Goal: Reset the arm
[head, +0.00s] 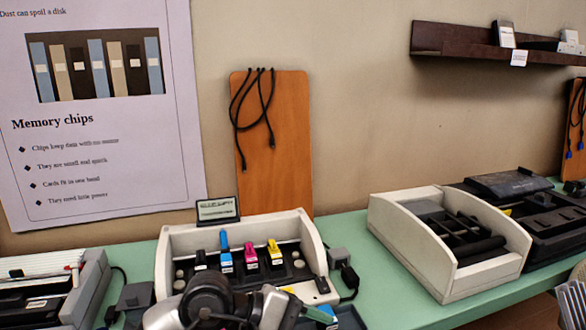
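One of my arms shows at the bottom centre of the head view, with pale grey links and a round black joint. It is in front of a cream printer-like unit (172,250) and hides part of its front edge. The fingertips of this arm cannot be made out clearly, and I cannot tell whether it holds anything. A silver, ribbed piece at the lower right edge may be part of my other arm. It is cut off by the frame, so its gripper state cannot be read.
The cream unit holds black, blue, magenta and yellow cartridges (250,257). An open cream housing (405,240) and black devices (550,225) stand to the right on the green table (355,250). A grey device (90,285) is at left. A dark shelf (460,42) hangs above.

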